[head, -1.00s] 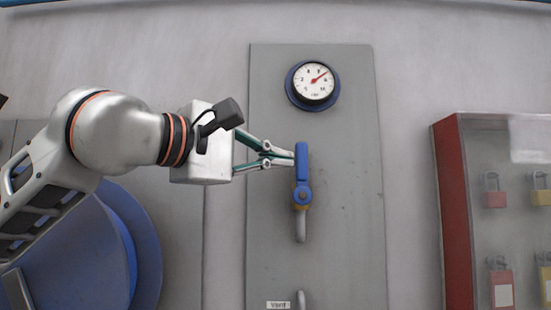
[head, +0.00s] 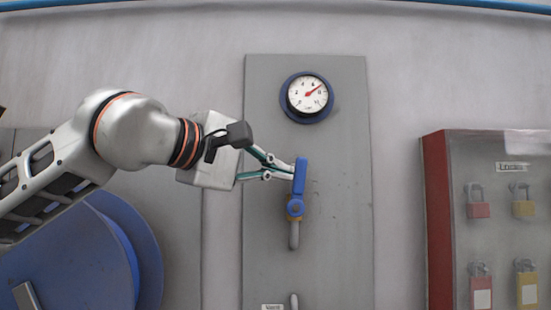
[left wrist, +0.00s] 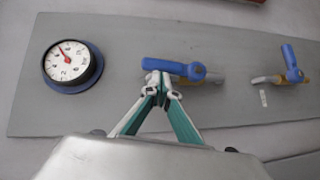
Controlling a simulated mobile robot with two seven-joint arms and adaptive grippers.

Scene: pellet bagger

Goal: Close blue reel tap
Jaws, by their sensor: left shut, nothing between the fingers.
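The reel tap's blue lever (head: 300,178) stands nearly upright above its pivot and brass body on the grey panel, its top leaning slightly right. In the left wrist view the lever (left wrist: 165,66) lies roughly in line with the tap body. My left gripper (head: 293,171) comes from the left, shut and empty. Its fingertips are at the lever's left side, seemingly touching it. In the left wrist view the closed fingertips (left wrist: 161,80) are right by the lever's free part. My right gripper is not in view.
A round gauge (head: 307,95) sits above the tap on the panel (head: 345,200). A second blue-handled tap (left wrist: 291,62) is farther along it. A red-edged padlock case (head: 437,220) stands right, a blue reel (head: 70,260) lower left.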

